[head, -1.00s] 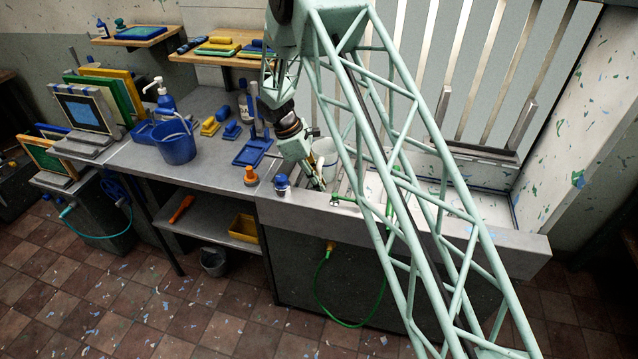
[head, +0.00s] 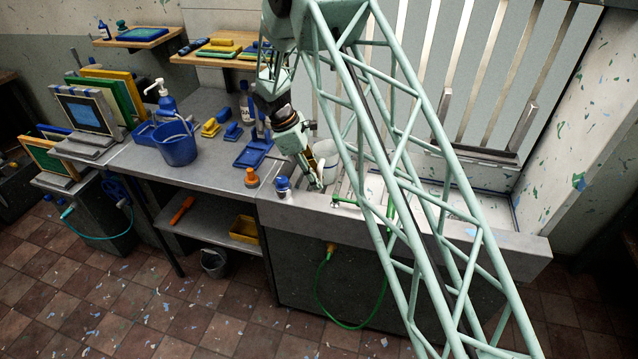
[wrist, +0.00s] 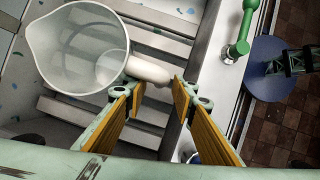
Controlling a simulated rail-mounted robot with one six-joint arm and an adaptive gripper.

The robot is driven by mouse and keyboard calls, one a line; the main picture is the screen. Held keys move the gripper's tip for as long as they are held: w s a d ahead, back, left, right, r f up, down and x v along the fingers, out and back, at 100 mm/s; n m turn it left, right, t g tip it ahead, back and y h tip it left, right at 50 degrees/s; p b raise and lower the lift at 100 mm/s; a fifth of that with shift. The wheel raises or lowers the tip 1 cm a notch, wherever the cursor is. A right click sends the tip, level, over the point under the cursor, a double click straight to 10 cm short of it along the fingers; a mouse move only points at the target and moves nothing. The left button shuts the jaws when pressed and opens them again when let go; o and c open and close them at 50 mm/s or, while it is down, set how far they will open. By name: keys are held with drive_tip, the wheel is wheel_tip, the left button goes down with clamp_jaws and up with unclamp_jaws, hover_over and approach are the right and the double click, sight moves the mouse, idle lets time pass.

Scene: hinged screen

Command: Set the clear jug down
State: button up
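The clear jug (wrist: 75,50) shows from above in the wrist view, with its mouth toward the camera and its pale handle (wrist: 150,70) pointing right. In the head view the jug (head: 328,152) is upright over the sink's left part, partly behind my arm. My gripper (wrist: 157,86) is at the handle, one fingertip on each side of its outer part. The fingers stand apart and look open, with the handle between or just beyond the tips. I cannot tell whether a fingertip touches it.
The sink (head: 485,207) has a ribbed floor beneath the jug. A green tap fitting (wrist: 238,50) is close to the right of the gripper. A blue-capped jar (head: 282,187) and an orange-topped bottle (head: 251,178) stand left of it. A blue bucket (head: 177,150) is farther left.

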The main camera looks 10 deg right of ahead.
drive_tip(key=s+v, duration=0.1)
drive_tip(key=v, duration=0.7)
drive_tip(key=shift+w+a+r, duration=0.15)
drive_tip(key=shift+w+r, duration=0.25)
drive_tip(key=shift+w, duration=0.15)
idle(0.3)
